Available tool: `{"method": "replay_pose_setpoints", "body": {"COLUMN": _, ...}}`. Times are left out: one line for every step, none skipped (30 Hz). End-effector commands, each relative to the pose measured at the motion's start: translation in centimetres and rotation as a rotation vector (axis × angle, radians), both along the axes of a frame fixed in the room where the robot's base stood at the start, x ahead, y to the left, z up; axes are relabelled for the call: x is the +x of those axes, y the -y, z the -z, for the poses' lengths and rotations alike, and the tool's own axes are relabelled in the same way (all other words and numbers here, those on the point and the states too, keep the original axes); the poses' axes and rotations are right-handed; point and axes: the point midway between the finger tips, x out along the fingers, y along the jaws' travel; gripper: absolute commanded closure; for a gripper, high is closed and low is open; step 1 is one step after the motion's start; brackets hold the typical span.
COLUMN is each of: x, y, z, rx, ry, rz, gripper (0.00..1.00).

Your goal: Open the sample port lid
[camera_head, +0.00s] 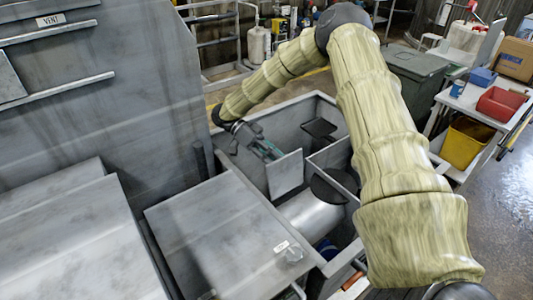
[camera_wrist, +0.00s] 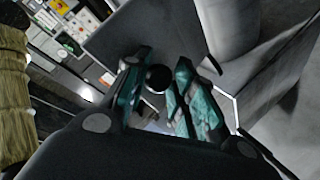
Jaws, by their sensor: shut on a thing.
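My gripper (camera_head: 268,151) reaches down into the open grey bin from the upper left. In the wrist view, the gripper (camera_wrist: 158,86) has its two teal-padded fingers on either side of a round black knob (camera_wrist: 157,77), shut on it. A dark grey plate (camera_wrist: 120,42) lies just beyond the knob. In the head view, a small grey plate (camera_head: 285,174) stands steeply upright at the fingertips, and it looks like the sample port lid. I cannot read a label on it. Its hinge is hidden.
A flat grey cover (camera_head: 215,232) with a small tag lies left of the bin. The tall grey housing (camera_head: 110,85) with a VENT label stands at the left. Bin walls and a grey cylinder (camera_head: 312,213) lie close by. A cart with a yellow bin (camera_head: 466,143) stands right.

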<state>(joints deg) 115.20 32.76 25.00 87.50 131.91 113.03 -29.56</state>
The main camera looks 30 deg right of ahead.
Motion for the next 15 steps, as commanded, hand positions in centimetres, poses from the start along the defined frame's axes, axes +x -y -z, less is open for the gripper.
{"method": "replay_pose_setpoints", "body": {"x": -0.79, "y": 0.13, "z": 1.46, "rx": 0.007, "ry": -0.013, "rz": 0.008, "gripper": 1.0}}
{"method": "replay_pose_setpoints", "body": {"x": -0.9, "y": 0.25, "z": 1.49, "rx": 0.007, "ry": -0.016, "rz": 0.011, "gripper": 1.0}}
{"method": "replay_pose_setpoints", "body": {"x": -1.05, "y": 0.4, "z": 1.52, "rx": 0.007, "ry": -0.021, "rz": 0.013, "gripper": 1.0}}
{"method": "replay_pose_setpoints", "body": {"x": -1.13, "y": 0.51, "z": 1.55, "rx": 0.007, "ry": -0.024, "rz": 0.015, "gripper": 1.0}}
{"method": "replay_pose_setpoints", "body": {"x": -1.23, "y": 0.6, "z": 1.57, "rx": 0.006, "ry": -0.025, "rz": 0.017, "gripper": 1.0}}
{"method": "replay_pose_setpoints", "body": {"x": -1.28, "y": 0.64, "z": 1.58, "rx": 0.006, "ry": -0.027, "rz": 0.017, "gripper": 1.0}}
{"method": "replay_pose_setpoints", "body": {"x": -1.34, "y": 0.75, "z": 1.59, "rx": 0.006, "ry": -0.027, "rz": 0.019, "gripper": 1.0}}
{"method": "replay_pose_setpoints", "body": {"x": -1.39, "y": 0.82, "z": 1.59, "rx": 0.007, "ry": -0.027, "rz": 0.02, "gripper": 1.0}}
{"method": "replay_pose_setpoints", "body": {"x": -1.43, "y": 0.9, "z": 1.59, "rx": 0.006, "ry": -0.028, "rz": 0.021, "gripper": 1.0}}
{"method": "replay_pose_setpoints", "body": {"x": -1.45, "y": 0.94, "z": 1.59, "rx": 0.006, "ry": -0.027, "rz": 0.021, "gripper": 1.0}}
{"method": "replay_pose_setpoints", "body": {"x": -1.47, "y": 0.98, "z": 1.6, "rx": 0.006, "ry": -0.027, "rz": 0.022, "gripper": 1.0}}
{"method": "replay_pose_setpoints", "body": {"x": -1.49, "y": 1.0, "z": 1.6, "rx": 0.006, "ry": -0.027, "rz": 0.022, "gripper": 1.0}}
{"method": "replay_pose_setpoints", "body": {"x": -1.51, "y": 1.03, "z": 1.6, "rx": 0.005, "ry": -0.027, "rz": 0.022, "gripper": 1.0}}
{"method": "replay_pose_setpoints", "body": {"x": -1.51, "y": 1.05, "z": 1.6, "rx": 0.005, "ry": -0.027, "rz": 0.022, "gripper": 1.0}}
{"method": "replay_pose_setpoints", "body": {"x": -1.52, "y": 1.06, "z": 1.6, "rx": 0.005, "ry": -0.027, "rz": 0.022, "gripper": 1.0}}
